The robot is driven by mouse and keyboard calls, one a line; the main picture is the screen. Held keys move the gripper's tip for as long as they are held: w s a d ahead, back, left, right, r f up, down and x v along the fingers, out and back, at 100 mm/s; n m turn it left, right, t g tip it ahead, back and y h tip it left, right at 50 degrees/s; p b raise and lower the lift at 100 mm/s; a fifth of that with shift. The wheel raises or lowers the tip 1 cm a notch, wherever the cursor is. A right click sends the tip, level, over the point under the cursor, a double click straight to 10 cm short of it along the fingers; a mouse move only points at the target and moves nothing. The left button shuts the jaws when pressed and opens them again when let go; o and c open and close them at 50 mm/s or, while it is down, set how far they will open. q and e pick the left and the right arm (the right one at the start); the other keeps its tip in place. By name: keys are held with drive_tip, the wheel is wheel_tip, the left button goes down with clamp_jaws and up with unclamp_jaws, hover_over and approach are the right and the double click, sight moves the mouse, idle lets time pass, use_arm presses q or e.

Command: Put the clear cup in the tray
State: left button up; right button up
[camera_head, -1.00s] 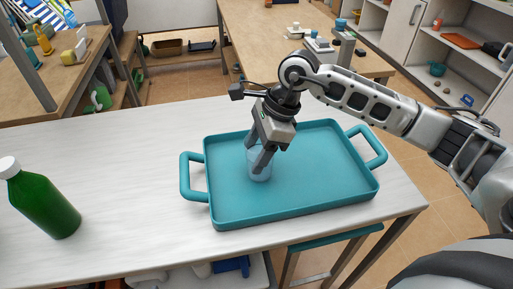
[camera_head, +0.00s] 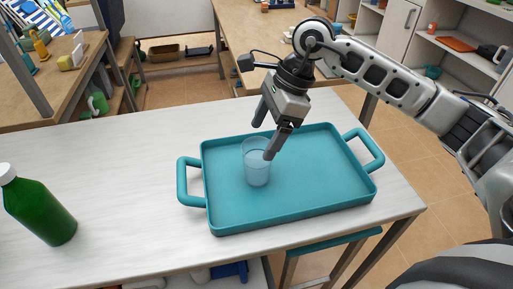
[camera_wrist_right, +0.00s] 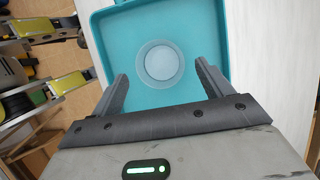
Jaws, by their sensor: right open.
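The clear cup (camera_head: 257,165) stands upright inside the teal tray (camera_head: 320,194), left of its middle. The tray lies on the white table and has a handle at each end. My right gripper (camera_head: 267,139) is open and empty just above the cup, with one finger overlapping the cup's rim in the head view. In the right wrist view the cup (camera_wrist_right: 160,62) shows from above, inside the tray (camera_wrist_right: 215,20), beyond and between the spread fingers of my right gripper (camera_wrist_right: 160,82). My left gripper is in neither view.
A green bottle (camera_head: 40,208) with a white cap stands at the table's left. The white table (camera_head: 120,170) is clear between the bottle and the tray. Wooden tables and shelves with various items stand behind.

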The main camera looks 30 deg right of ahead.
drive_tip(key=v, duration=0.5)
drive_tip(key=shift+d+r, duration=0.1)
drive_tip(key=shift+r, duration=0.15)
